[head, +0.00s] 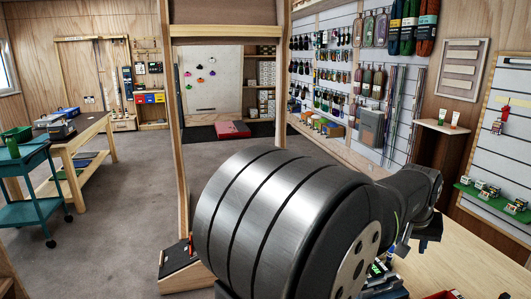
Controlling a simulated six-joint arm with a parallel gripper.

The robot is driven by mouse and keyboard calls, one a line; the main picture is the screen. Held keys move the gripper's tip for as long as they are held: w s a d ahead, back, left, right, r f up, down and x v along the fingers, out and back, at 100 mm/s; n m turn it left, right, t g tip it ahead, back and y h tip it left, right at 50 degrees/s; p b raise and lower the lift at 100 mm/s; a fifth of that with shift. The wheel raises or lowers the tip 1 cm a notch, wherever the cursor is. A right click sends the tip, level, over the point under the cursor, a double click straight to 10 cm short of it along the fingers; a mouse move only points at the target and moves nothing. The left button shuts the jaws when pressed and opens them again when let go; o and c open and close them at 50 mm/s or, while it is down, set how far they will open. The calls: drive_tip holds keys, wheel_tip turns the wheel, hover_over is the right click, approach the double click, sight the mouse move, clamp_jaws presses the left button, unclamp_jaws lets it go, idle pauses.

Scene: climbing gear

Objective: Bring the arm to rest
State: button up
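My arm (285,225) fills the lower middle of the head view, with a large ribbed grey metal joint closest to the camera. Its darker links (410,195) reach to the right and bend down over a light wooden bench (465,262). Grey and black parts at the arm's far end show low behind the big joint, just above the bench. My gripper's fingertips cannot be made out there, and whether they hold anything is hidden.
A wooden post (172,130) rises left of my arm. A teal cart (35,195) and wooden table (75,150) stand at left. The grey floor (125,205) between is clear.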

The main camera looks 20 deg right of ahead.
drive_tip(key=w+a+r+n, duration=0.1)
drive_tip(key=w+a+r, duration=0.2)
drive_tip(key=w+a, duration=0.6)
drive_tip(key=w+a+f+n, duration=0.2)
drive_tip(key=w+a+f, duration=0.6)
drive_tip(key=a+f, duration=0.2)
drive_tip(key=w+a+f+n+t+y, duration=0.1)
drive_tip(key=w+a+f+n, duration=0.1)
drive_tip(key=w+a+f, duration=0.6)
drive_tip(key=a+f, duration=0.2)
drive_tip(key=a, duration=0.3)
drive_tip(key=shift+w+a+t+y, duration=0.15)
drive_tip(key=shift+a+t+y, duration=0.1)
drive_tip(key=shift+t+y, duration=0.05)
